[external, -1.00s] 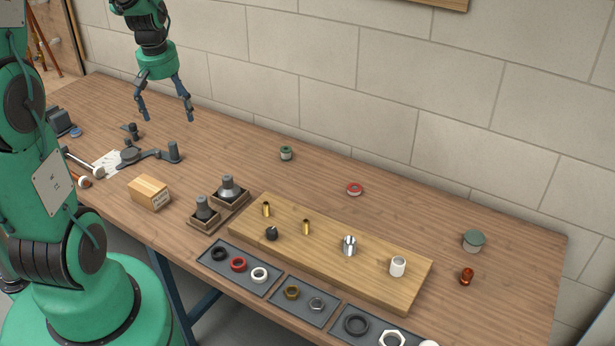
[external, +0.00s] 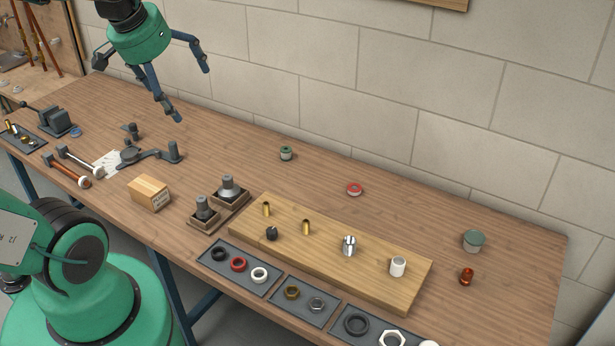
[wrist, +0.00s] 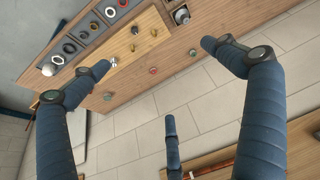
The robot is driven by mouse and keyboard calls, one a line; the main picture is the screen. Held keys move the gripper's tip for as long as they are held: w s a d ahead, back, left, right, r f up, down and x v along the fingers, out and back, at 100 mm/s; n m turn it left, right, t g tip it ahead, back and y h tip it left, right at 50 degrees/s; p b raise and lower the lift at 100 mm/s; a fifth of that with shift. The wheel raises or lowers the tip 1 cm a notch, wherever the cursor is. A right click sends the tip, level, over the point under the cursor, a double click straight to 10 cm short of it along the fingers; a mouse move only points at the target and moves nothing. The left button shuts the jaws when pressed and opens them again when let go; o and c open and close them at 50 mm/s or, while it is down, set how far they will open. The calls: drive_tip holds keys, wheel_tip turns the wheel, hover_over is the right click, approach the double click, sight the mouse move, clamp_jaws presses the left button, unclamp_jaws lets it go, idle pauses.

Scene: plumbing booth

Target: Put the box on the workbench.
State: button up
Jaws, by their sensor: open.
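A small light-wood box (external: 149,194) with a printed label on its side rests on the brown workbench (external: 330,190), near its front edge, left of the middle. I cannot make it out in the wrist view. My gripper (external: 163,86) is high over the back left part of the workbench, apart from the box. Its three dark blue fingers are spread wide with nothing between them. The wrist view also shows my gripper (wrist: 160,78) open and empty, with the wall and part of the bench beyond.
Right of the box stand two small square trays (external: 229,194) with grey fittings. A wooden board (external: 330,262) holds several fittings, with grey trays (external: 240,279) of rings in front. Hammers (external: 72,172) and a vise (external: 55,122) lie left. Bench space behind the board is mostly clear.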

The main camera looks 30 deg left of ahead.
drive_tip(key=s+d, duration=0.1)
drive_tip(key=s+d+m, duration=0.1)
drive_tip(key=s, duration=0.1)
drive_tip(key=s+r+m, duration=0.1)
drive_tip(key=shift+s+d+t, duration=0.3)
drive_tip(key=shift+s+d, duration=0.05)
drive_tip(key=shift+d, duration=0.05)
wheel_tip(320, 180, down, 11)
drive_tip(key=b, duration=1.1)
